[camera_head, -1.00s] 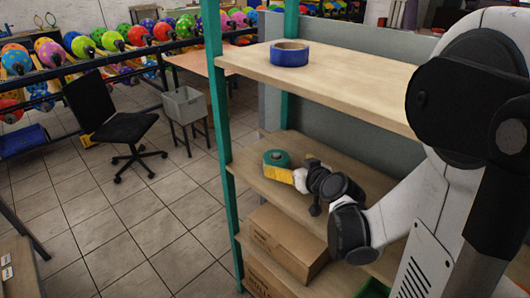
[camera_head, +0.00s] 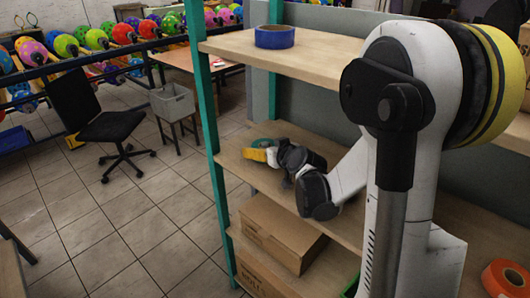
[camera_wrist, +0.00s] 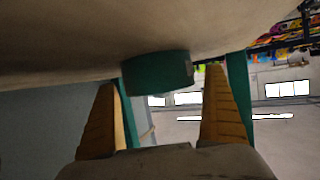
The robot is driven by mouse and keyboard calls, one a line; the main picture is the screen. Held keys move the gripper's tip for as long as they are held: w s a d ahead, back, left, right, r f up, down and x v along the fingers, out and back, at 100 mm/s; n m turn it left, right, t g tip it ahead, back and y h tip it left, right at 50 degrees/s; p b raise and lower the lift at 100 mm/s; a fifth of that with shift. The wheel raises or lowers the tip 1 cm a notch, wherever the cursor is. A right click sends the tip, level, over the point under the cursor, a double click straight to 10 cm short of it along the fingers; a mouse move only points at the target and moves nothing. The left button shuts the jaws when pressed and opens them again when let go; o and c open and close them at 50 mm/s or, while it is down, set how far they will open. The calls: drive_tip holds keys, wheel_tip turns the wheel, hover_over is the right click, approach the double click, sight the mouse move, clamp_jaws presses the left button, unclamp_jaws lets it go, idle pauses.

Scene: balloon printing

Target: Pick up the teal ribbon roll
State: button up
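The teal ribbon roll (camera_head: 268,142) lies on the middle wooden shelf, partly hidden behind my gripper (camera_head: 260,155) in the head view. In the wrist view, the teal roll (camera_wrist: 157,72) rests against the shelf surface, which fills the top of the picture. My gripper's two yellow fingers (camera_wrist: 160,78) are spread, one on each side of the roll, with a gap at both sides. The gripper is open and not closed on the roll. How deep the roll sits between the fingertips is hard to tell.
A blue roll (camera_head: 275,37) sits on the top shelf (camera_head: 330,58), above my arm. An orange roll (camera_head: 506,278) lies at the lower right. Cardboard boxes (camera_head: 280,235) stand below the middle shelf. A teal upright (camera_head: 205,100) stands left of the gripper. Tiled floor is open at left.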

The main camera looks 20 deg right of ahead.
drive_tip(key=c, duration=1.2)
